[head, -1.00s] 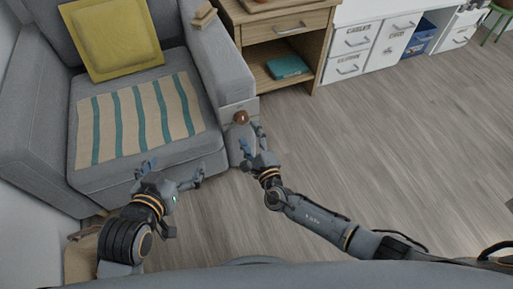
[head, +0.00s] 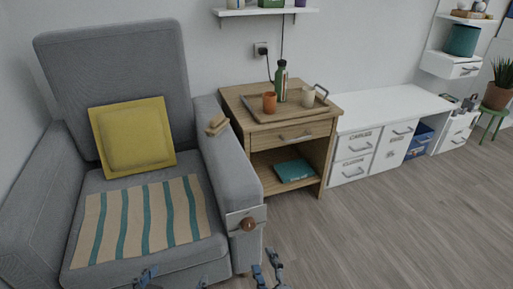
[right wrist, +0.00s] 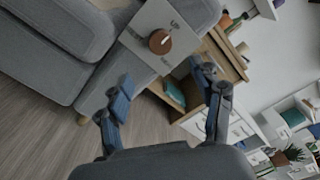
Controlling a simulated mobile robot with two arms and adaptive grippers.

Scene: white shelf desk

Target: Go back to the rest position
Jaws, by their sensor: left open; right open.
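My left gripper (head: 177,277) shows only by its fingertips at the bottom edge of the head view, in front of the armchair seat. Its fingers are spread, with nothing seen between them. My right gripper (head: 267,265) also shows only by its fingertips at the bottom edge, below the armrest front. In the right wrist view its two fingers (right wrist: 162,75) are wide apart and empty. A pale panel with a round brown knob (head: 248,225) is on the front of the armrest, apart from the fingers. The knob also shows in the right wrist view (right wrist: 160,41).
The grey armchair (head: 110,60) with a yellow cushion (head: 134,138) and striped cloth (head: 146,221) fills the left. A wooden side table (head: 290,146) with a tray (head: 262,113) stands beside it. White drawers (head: 353,146) line the wall. The floor (head: 400,235) at right is clear.

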